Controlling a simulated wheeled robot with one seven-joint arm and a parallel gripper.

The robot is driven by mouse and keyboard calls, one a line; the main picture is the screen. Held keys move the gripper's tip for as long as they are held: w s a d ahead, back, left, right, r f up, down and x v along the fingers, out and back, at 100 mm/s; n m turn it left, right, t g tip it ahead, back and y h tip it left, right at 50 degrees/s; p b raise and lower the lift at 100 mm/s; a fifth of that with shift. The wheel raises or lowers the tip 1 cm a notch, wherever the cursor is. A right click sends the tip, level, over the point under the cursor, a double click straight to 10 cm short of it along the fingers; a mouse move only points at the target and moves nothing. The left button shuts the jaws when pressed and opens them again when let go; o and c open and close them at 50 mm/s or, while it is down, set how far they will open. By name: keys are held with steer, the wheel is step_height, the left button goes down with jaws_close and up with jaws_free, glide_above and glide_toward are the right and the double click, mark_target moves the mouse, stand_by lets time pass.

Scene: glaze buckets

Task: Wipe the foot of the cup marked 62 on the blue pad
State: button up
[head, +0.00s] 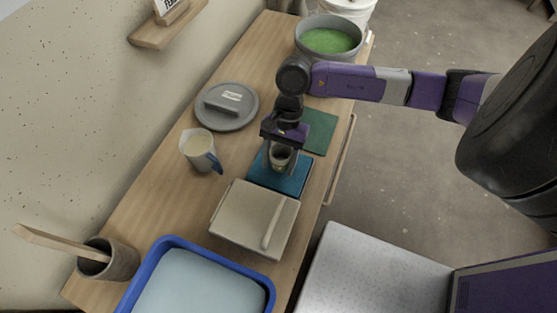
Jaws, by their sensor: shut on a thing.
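In the head view, my gripper (280,155) points down over the blue pad (292,184) near the middle of the table. It is shut on a small cup (279,158), with a finger on either side. The cup is pale and brownish, and its open top faces up. Its foot is at or just above the pad; I cannot tell whether they touch. No number can be read on the cup at this size.
A green pad (320,132) lies behind the blue one. A grey bucket of green glaze (329,41) stands at the far end. A grey lid (227,106), a jug (200,149), a beige box (254,219), a blue basin (197,279) and a grey pot (110,260) crowd the table.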

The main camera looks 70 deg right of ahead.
steer(key=shift+f+b, duration=0.6)
steer(key=shift+b, duration=0.05)
stand_by(0.5)
steer(key=shift+w, duration=0.15)
steer(key=shift+w+b, duration=0.8)
steer(key=shift+w, duration=0.8)
steer(key=shift+s+b, duration=0.85)
steer(key=shift+s, duration=2.6)
steer(key=shift+w+b, duration=1.4)
steer(key=shift+w, duration=2.05)
steer(key=shift+s+r+b, duration=0.1)
steer(key=shift+s+b, duration=0.65)
steer(key=shift+s, duration=2.75)
step_height(320, 180, up, 7)
steer(key=p, duration=0.3)
